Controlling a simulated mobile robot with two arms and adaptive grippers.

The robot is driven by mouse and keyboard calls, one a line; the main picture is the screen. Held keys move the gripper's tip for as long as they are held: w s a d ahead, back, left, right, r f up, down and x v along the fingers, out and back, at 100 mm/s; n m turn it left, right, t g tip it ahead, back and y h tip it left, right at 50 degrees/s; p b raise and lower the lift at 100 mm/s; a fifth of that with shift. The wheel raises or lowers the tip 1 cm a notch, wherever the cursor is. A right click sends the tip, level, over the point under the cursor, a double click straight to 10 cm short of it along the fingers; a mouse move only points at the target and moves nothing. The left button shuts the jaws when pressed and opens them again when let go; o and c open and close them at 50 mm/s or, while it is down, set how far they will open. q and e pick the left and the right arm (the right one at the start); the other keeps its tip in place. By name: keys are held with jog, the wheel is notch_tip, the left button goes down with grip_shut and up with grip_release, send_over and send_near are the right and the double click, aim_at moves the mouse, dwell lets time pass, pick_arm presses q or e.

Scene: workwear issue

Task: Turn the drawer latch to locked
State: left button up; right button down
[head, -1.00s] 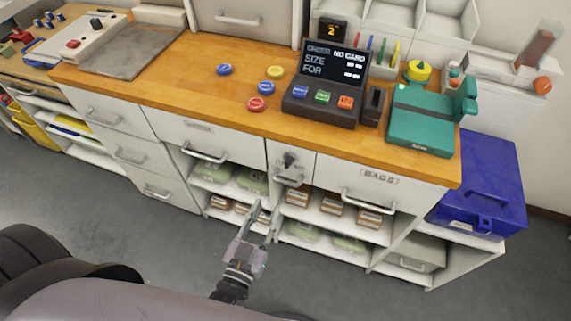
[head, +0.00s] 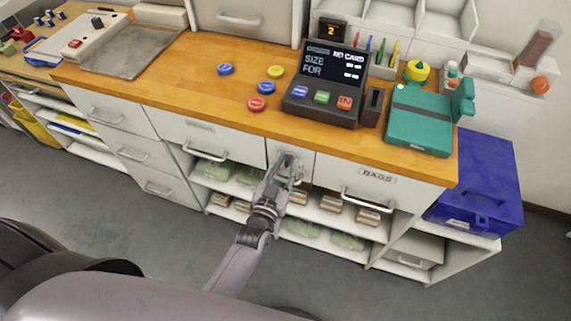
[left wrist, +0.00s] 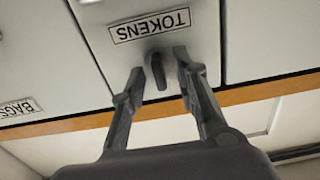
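The drawer latch (left wrist: 158,72) is a small dark grey turn-knob on the narrow white drawer front, next to a TOKENS label (left wrist: 150,25) that shows upside down in the left wrist view. The knob's long side is near upright in that view, slightly tilted. My left gripper (left wrist: 158,80) is open, with one finger on either side of the knob; I see gaps and cannot tell any contact. In the head view my left gripper (head: 288,163) is in front of the narrow drawer (head: 274,148) and hides most of the latch. My right gripper is not in view.
The BAGS drawer (head: 403,186) with a bar handle is to the right, and a wide drawer (head: 190,130) is to the left. Open shelves with packets lie below. The wooden counter (head: 190,85) above carries a dark terminal (head: 325,85) and a teal device (head: 420,115).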

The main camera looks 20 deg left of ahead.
pick_arm(q)
jog(key=shift+c, duration=0.3)
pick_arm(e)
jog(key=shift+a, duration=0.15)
pick_arm(q)
jog(key=shift+c, duration=1.3)
grip_shut()
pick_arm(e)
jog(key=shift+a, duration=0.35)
